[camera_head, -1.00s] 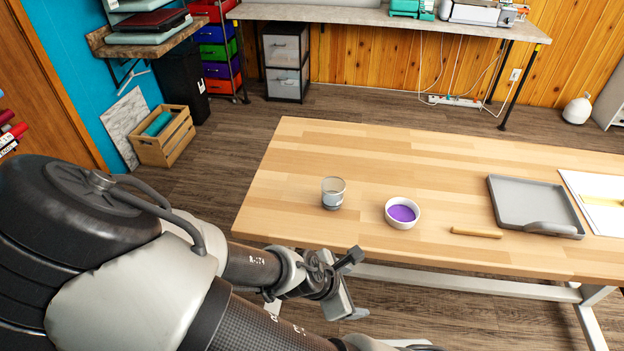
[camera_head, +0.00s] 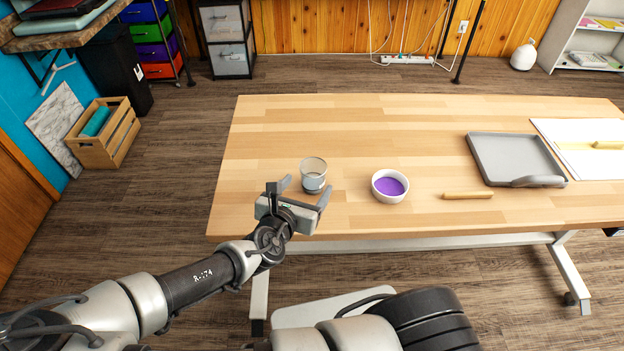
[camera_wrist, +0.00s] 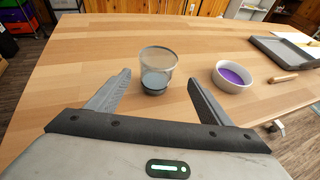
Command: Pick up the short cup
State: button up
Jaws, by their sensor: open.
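The short cup (camera_head: 313,174) is a small clear cup with a grey lower part, standing upright near the front left of the wooden table (camera_head: 400,125). It also shows in the wrist view (camera_wrist: 156,68), just beyond my fingertips and between their lines. My gripper (camera_head: 306,188) is open and empty at the table's front edge, pointing at the cup. In the wrist view, its two fingers (camera_wrist: 160,80) are spread on either side of the cup's near side. I cannot tell whether either finger touches it.
A white bowl with purple contents (camera_head: 390,186) stands right of the cup. Farther right are a wooden stick (camera_head: 468,195), a grey tray (camera_head: 510,155) and a white sheet (camera_head: 585,145). The table behind the cup is clear. A wooden crate (camera_head: 104,135) is on the floor at left.

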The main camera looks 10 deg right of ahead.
aim_at(316, 170)
jog(key=b+x, duration=0.1)
jog(key=x, duration=0.5)
jog(key=shift+w+d+f, duration=0.1)
jog(key=shift+w+f, duration=0.1)
jog(key=shift+w, duration=0.05)
jog(key=shift+a+b+x, duration=0.15)
jog(key=shift+b+x, duration=0.1)
jog(key=shift+x, duration=1.1)
jog(key=shift+a+b+x, duration=0.15)
jog(key=shift+b+x, duration=0.1)
jog(key=shift+x, duration=1.15)
jog(key=shift+w, duration=0.1)
jog(key=c, duration=1.1)
notch_tip(316, 170, up, 10)
jog(key=p, duration=0.3)
